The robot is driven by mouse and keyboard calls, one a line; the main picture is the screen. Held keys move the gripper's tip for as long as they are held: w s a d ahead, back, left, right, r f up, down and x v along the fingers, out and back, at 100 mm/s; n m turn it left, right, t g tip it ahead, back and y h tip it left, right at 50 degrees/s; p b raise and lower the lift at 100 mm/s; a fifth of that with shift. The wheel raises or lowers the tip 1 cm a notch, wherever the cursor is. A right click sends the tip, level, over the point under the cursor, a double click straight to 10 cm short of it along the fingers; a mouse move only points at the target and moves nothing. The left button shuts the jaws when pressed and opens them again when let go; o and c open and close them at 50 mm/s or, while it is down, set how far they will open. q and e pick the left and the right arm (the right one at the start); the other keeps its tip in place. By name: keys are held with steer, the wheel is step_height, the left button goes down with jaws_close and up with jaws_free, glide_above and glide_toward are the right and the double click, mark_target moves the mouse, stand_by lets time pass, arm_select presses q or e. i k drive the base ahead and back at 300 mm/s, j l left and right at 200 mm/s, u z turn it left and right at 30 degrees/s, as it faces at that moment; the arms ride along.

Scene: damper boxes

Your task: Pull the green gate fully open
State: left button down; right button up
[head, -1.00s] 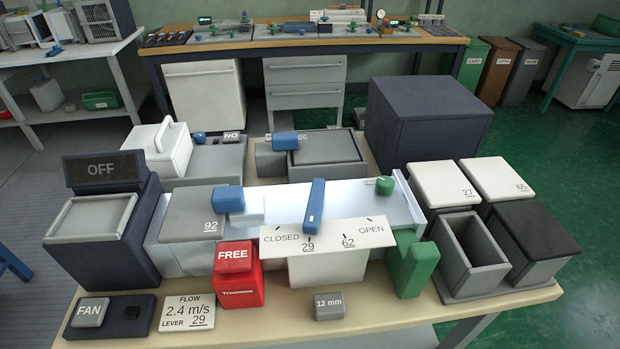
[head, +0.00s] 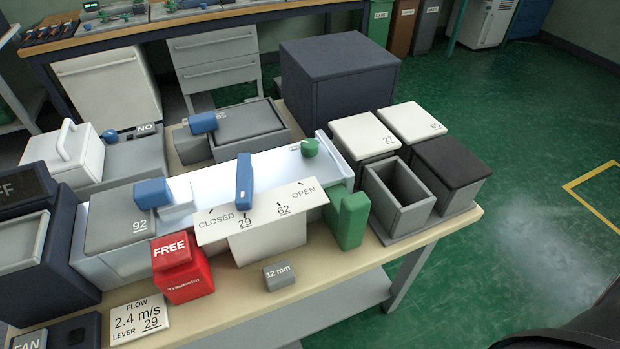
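A green upright block with a notched top (head: 348,217) stands at the front right end of the pale duct (head: 280,160), beside the lever scale. A small green knob (head: 310,147) sits on top of the duct near its right end. I cannot tell for sure which green part is the gate. A blue lever (head: 244,182) stands over the white scale plate (head: 262,213), which reads CLOSED, 29, 62 and OPEN; the lever is near 29. Neither of my grippers is in view.
Grey and white boxes, one open-topped (head: 399,196), stand right of the green block. A red FREE box (head: 182,268), a 12 mm block (head: 279,275) and a flow card (head: 139,318) are along the table front (head: 350,262). Floor at right is clear.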

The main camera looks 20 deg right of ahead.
mark_target(346, 215)
steer(key=l+u, duration=0.2)
steer(key=l, duration=0.25)
steer(key=k+l+u, duration=0.15)
steer(key=l, duration=0.3)
steer(key=k+l+u, duration=0.2)
steer(key=l, duration=0.3)
steer(key=i, duration=0.1)
